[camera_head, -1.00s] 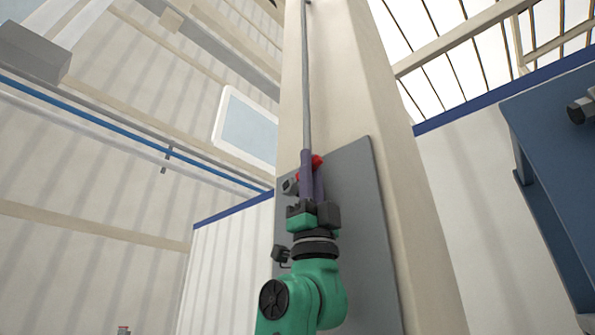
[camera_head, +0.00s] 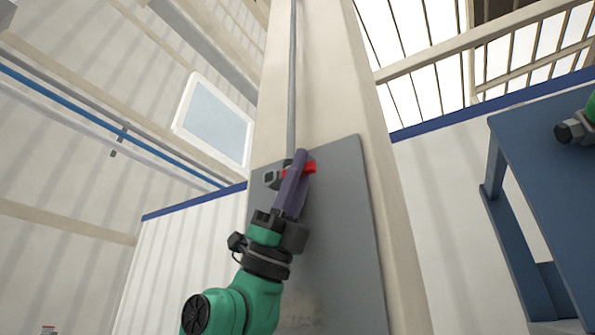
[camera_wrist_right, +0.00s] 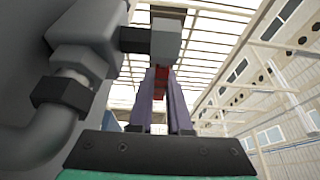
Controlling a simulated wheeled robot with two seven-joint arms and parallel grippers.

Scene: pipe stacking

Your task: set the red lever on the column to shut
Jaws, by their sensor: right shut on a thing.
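The red lever (camera_head: 309,167) sits on a small grey valve (camera_head: 271,179) on the column (camera_head: 336,90). In the head view its visible red part points right, close to level. My right gripper (camera_head: 299,158), with purple fingers, is shut on the lever and leans up and to the right. The fingers hide part of the lever and valve. In the right wrist view the red lever (camera_wrist_right: 161,78) shows between the fingertips (camera_wrist_right: 160,74), below a grey block of the valve (camera_wrist_right: 165,40). My left gripper is in neither view.
A grey plate (camera_head: 345,215) is fixed to the column behind the valve. A thin grey pipe (camera_head: 292,75) runs up from the valve. Pipework (camera_wrist_right: 62,92) is close on the left in the wrist view.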

